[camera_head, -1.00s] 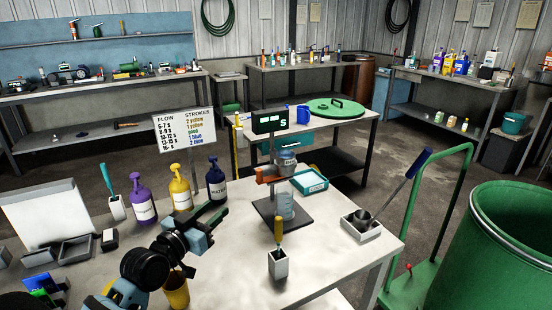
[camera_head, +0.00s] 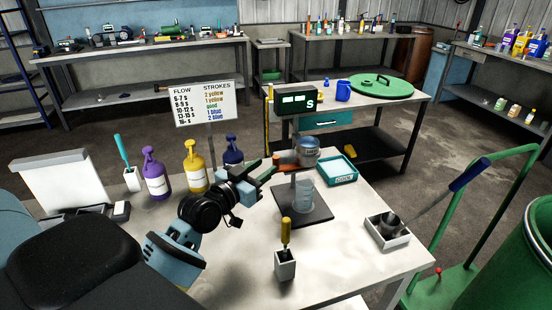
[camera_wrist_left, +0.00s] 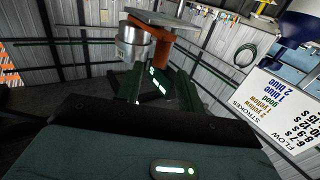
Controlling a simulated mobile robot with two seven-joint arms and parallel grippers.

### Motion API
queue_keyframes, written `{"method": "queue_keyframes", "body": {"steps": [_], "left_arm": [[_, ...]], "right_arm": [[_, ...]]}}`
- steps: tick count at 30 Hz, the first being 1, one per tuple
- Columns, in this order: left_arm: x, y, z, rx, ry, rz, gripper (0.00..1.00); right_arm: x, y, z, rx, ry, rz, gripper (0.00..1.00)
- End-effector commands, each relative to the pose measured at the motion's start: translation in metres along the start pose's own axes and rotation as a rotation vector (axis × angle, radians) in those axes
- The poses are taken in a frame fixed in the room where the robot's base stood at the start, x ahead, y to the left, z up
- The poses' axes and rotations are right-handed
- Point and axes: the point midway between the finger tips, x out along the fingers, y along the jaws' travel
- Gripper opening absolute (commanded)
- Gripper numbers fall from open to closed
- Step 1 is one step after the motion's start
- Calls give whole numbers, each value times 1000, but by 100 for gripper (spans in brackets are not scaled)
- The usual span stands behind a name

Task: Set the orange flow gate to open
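The orange flow gate (camera_head: 286,158) is at the left side of the metal cup (camera_head: 306,149) on the column, above a clear beaker (camera_head: 303,194). In the left wrist view the cup (camera_wrist_left: 132,42) has an orange part (camera_wrist_left: 176,56) beside it; I cannot tell the gate's setting. My left gripper (camera_head: 262,171) is just left of the gate in the head view. Whether a finger touches the gate is unclear. My right gripper is out of view.
A timer display (camera_head: 297,100) stands behind the column. Purple (camera_head: 156,178), yellow (camera_head: 195,172) and dark blue (camera_head: 232,152) pump bottles stand to the left, by the flow chart (camera_head: 203,103). A small holder (camera_head: 285,266) with a yellow-handled tool stands in front.

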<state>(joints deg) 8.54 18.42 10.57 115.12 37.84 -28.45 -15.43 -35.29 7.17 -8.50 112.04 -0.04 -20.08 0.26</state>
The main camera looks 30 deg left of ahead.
Motion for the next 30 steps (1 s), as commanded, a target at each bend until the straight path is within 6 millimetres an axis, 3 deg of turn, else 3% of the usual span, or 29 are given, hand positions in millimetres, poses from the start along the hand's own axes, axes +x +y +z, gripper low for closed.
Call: {"method": "queue_keyframes", "body": {"steps": [6,12,24,30], "left_arm": [[34,0,-4,-2,6,1,37],[52,0,-2,-1,3,1,37],[58,1,-1,0,1,1,37],[58,1,-1,0,1,1,12]], "right_arm": [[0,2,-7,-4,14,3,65],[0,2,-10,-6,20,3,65],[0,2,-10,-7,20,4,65],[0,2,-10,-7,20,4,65]]}}
